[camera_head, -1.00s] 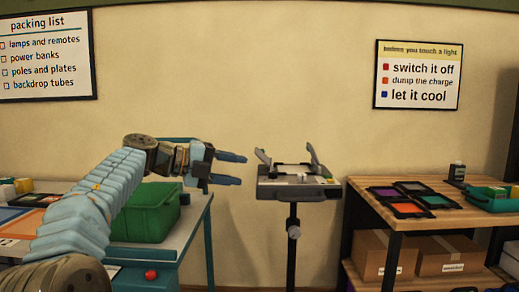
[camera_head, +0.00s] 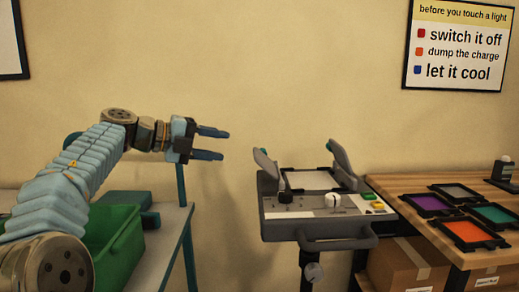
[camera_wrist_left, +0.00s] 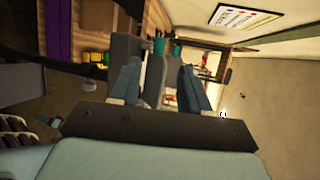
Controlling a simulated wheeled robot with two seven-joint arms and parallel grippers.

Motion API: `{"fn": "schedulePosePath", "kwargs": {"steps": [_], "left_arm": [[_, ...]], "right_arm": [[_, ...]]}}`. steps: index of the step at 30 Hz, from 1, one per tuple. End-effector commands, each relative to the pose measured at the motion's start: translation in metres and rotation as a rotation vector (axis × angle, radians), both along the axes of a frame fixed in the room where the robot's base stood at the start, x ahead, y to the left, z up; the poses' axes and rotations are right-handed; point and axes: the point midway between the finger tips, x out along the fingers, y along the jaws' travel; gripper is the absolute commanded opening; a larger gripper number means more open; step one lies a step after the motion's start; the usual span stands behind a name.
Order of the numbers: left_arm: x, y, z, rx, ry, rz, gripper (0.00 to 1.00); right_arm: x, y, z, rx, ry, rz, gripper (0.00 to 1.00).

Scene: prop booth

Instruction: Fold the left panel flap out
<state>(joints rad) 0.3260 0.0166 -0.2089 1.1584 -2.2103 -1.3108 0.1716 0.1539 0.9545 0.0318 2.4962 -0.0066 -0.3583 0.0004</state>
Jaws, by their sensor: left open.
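The panel light (camera_head: 318,214) is a grey box on a dark stand, with a pale panel, knobs and a front handle. Its left panel flap (camera_head: 265,168) stands up at the panel's left side, tilted outward, with a green tip. The right flap (camera_head: 341,165) stands up at the other side, also green-tipped. My left gripper (camera_head: 222,144) is open and empty, left of the left flap and a little higher in the picture, apart from it. In the left wrist view, both flaps show beyond the open fingers (camera_wrist_left: 160,86). My right gripper is not in view.
A wooden table (camera_head: 411,188) with several coloured filter frames (camera_head: 468,233) stands right of the light, cardboard boxes (camera_head: 405,262) below. A green bin (camera_head: 113,240) is on a table under my left arm. Bare wall lies behind the gap between gripper and light.

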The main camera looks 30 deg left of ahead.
Motion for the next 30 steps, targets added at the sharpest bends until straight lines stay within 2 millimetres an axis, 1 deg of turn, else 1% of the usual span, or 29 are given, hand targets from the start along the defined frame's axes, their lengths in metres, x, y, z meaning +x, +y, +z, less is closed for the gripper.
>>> {"fn": "schedulePosePath", "kwargs": {"steps": [5, 12, 15, 18, 21, 30], "left_arm": [[0.027, -0.020, -0.010, 0.000, 0.002, -0.005, 0.46], [0.071, -0.051, -0.024, -0.001, 0.001, -0.004, 0.46], [0.085, -0.061, -0.028, -0.001, 0.001, -0.003, 0.46], [0.094, -0.067, -0.031, 0.000, 0.000, -0.001, 0.46], [0.100, -0.071, -0.033, 0.000, 0.000, -0.001, 0.46], [0.102, -0.072, -0.034, 0.000, 0.000, 0.000, 0.46]], "right_arm": [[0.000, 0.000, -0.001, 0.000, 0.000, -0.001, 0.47], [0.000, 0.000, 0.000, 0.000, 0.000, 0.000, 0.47], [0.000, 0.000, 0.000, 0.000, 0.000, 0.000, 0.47], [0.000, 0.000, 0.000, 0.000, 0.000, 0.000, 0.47], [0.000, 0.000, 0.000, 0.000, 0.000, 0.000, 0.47], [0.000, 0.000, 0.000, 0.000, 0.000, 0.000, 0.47]]}}
